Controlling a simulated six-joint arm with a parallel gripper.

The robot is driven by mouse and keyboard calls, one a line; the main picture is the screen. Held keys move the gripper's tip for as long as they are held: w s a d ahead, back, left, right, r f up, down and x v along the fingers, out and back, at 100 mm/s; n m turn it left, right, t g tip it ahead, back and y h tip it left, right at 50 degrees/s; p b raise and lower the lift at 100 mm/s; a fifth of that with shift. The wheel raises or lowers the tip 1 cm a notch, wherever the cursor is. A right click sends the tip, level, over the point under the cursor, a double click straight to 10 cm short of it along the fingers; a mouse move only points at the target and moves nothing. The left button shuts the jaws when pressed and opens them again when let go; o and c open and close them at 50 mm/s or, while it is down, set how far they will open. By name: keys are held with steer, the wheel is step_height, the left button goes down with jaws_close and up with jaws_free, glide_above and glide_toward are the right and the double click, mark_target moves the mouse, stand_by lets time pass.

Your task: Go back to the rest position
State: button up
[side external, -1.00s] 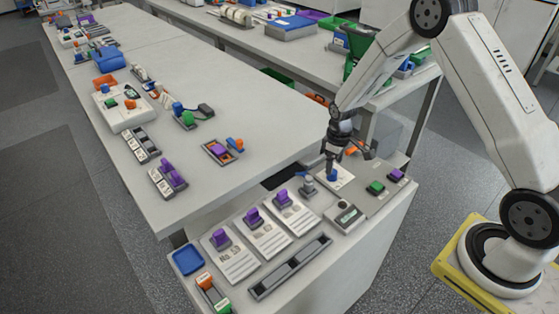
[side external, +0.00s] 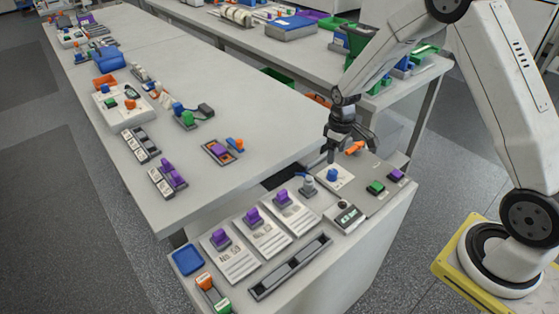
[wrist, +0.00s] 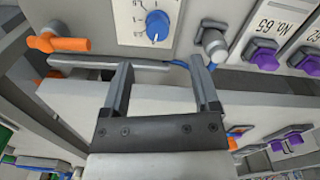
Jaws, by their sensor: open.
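My gripper (side external: 342,150) is open and empty in the side external view. It hangs above the back part of the near workstation, above and beside the blue knob (side external: 333,175). In the wrist view the two fingers of my gripper (wrist: 162,88) stand apart with nothing between them. The blue knob (wrist: 158,25) on its white dial plate (wrist: 128,12) lies beyond the fingertips, clear of them.
An orange handle (side external: 355,147) is close beside my gripper. A small grey post (side external: 308,184), purple switches (side external: 253,216), green button (side external: 376,188) and display box (side external: 346,216) stand on the workstation (side external: 365,250). The long bench (side external: 245,110) lies behind.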

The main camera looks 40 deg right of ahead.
steer(key=s+a+r+m+t, duration=0.1)
steer(key=s+a+r, duration=0.4)
steer(key=s, duration=0.2)
steer(key=s+a+r+m+t, duration=0.1)
steer(key=s+a+r, duration=0.3)
steer(key=s, duration=0.4)
steer(key=shift+s+a+r+m+t, duration=0.3)
steer(key=shift+a+r+m, duration=0.1)
steer(key=shift+r, duration=0.4)
